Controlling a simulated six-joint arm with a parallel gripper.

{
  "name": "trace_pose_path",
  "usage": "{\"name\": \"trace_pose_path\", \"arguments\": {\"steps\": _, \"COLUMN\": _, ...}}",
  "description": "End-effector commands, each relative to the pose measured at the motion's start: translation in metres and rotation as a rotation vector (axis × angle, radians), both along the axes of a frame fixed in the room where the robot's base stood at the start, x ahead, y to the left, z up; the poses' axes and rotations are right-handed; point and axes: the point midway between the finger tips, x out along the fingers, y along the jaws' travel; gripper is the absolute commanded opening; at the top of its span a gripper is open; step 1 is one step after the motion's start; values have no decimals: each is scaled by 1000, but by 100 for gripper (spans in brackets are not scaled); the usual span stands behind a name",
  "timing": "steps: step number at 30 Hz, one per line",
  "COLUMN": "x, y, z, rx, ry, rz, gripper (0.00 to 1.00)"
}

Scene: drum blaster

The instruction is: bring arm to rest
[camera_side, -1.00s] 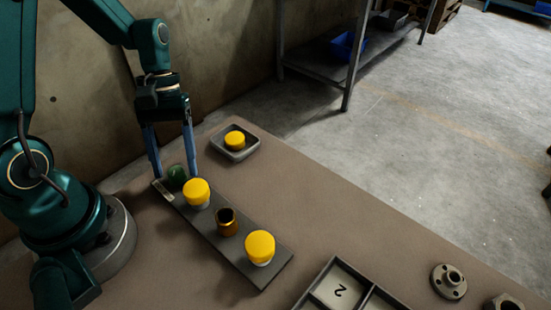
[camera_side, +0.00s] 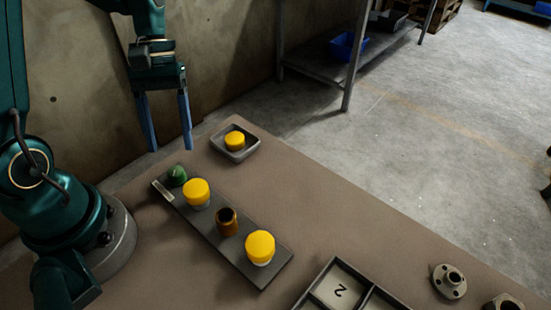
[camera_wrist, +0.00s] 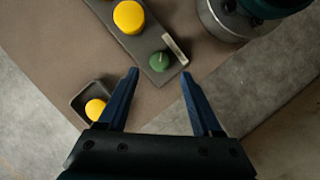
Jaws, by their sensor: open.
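My gripper (camera_side: 169,149) is open and empty, raised above the far end of the table. Its two blue fingers point down with a wide gap and touch nothing. The wrist view shows the same open fingers (camera_wrist: 159,72). Below them, a green knob-like piece (camera_side: 177,175) sits at the far end of a dark strip (camera_side: 232,256); it also shows in the wrist view (camera_wrist: 159,61).
The strip also carries two yellow-capped pieces (camera_side: 196,193) (camera_side: 260,247) with an open brown cup (camera_side: 227,221) between them. A small grey tray (camera_side: 238,155) holds a yellow cap (camera_side: 235,140). A divided tray (camera_side: 317,277) and a flanged metal part (camera_side: 449,281) lie at the near right.

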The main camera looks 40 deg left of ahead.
Motion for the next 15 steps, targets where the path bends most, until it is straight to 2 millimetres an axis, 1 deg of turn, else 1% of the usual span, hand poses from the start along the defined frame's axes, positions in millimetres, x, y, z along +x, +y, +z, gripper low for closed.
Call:
{"name": "trace_pose_path", "arguments": {"steps": 3, "x": 4, "y": -4, "z": 7, "rx": 15, "ry": -33, "rz": -28, "gripper": 66}}
{"name": "trace_pose_path", "arguments": {"steps": 7, "x": 6, "y": -15, "z": 28, "rx": 57, "ry": -125, "rz": -93, "gripper": 66}}
{"name": "trace_pose_path", "arguments": {"steps": 12, "x": -2, "y": -33, "z": 58, "rx": 130, "ry": -301, "rz": -231, "gripper": 66}}
{"name": "trace_pose_path", "arguments": {"steps": 15, "x": -9, "y": -42, "z": 71, "rx": 170, "ry": -409, "rz": -321, "gripper": 66}}
